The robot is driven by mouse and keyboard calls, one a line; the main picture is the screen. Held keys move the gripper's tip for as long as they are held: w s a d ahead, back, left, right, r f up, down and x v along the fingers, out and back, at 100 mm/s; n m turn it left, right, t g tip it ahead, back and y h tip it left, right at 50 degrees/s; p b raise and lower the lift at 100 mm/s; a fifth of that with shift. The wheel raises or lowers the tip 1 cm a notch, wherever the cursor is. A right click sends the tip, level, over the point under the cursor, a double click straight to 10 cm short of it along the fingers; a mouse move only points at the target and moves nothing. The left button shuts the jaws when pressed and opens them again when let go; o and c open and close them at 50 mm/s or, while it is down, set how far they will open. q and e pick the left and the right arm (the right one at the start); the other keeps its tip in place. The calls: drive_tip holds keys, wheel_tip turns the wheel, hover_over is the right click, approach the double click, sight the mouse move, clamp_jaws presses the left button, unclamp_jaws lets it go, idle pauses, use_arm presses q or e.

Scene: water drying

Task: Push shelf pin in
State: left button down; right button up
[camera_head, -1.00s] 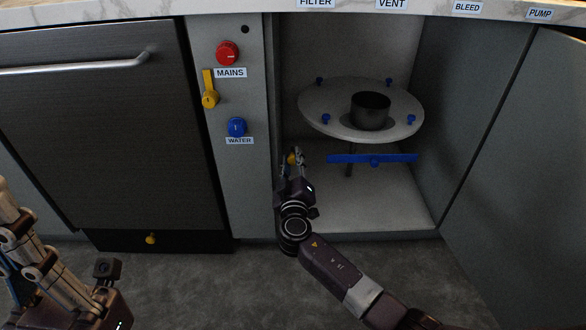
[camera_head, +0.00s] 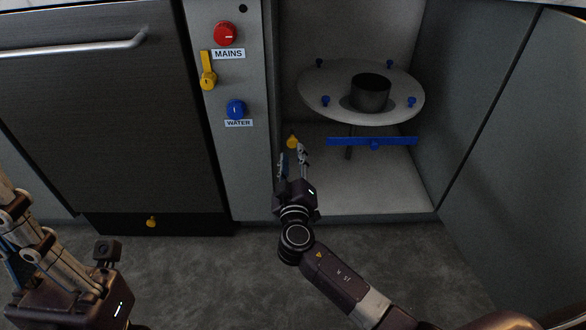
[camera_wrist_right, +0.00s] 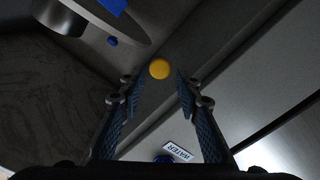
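A yellow round-headed pin (camera_head: 292,142), which looks like the shelf pin, is at the left inner side of the open cabinet. In the right wrist view its yellow head (camera_wrist_right: 159,68) shows just beyond the fingertips, in line with the gap between them. My right gripper (camera_head: 293,155) is open and empty, its two fingers apart and pointing at the pin; both fingers also show in the wrist view (camera_wrist_right: 156,84). The pin's shaft is hidden. My left gripper (camera_head: 20,222) is at the lower left, partly cut off, away from the cabinet.
The cabinet floor (camera_head: 385,185) is clear. The panel left of the opening carries a red knob (camera_head: 225,34), a yellow lever (camera_head: 207,74) and a blue knob (camera_head: 236,109).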

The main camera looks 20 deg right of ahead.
drive_tip(key=shift+v, duration=2.65)
drive_tip(key=shift+a, duration=0.1)
